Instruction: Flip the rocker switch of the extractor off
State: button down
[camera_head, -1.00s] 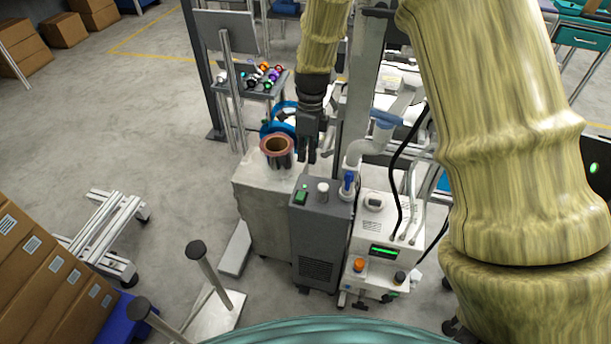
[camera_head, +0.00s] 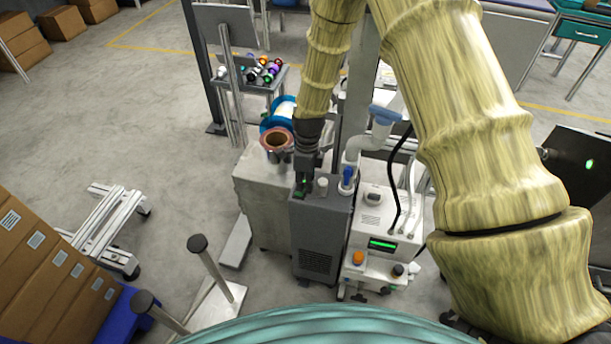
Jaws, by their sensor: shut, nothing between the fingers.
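The extractor is a dark grey box (camera_head: 320,235) with a vented front, standing between a pale cabinet and a white machine. Its green rocker switch (camera_head: 302,186) is on the left of its top face, partly hidden by my gripper. My gripper (camera_head: 304,184) points down with its fingers shut and empty, at or just above the switch. I cannot tell whether it touches the switch or which way the rocker is tipped. A pale knob (camera_head: 322,186) stands on the top just right of the gripper.
A copper-coloured reel (camera_head: 277,141) sits on the pale cabinet (camera_head: 262,215) to the left. A blue-handled valve (camera_head: 347,178) and a pale pipe (camera_head: 372,140) stand close on the right. The white machine (camera_head: 372,220) has a lit green display.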

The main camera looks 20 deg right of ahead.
jog(key=shift+f, duration=0.3)
jog(key=shift+s+a, duration=0.1)
jog(key=shift+s+a+f+t+h, duration=0.15)
jog(key=shift+f+t+h, duration=0.1)
jog(key=shift+t+h, duration=0.05)
jog(key=shift+w, duration=0.2)
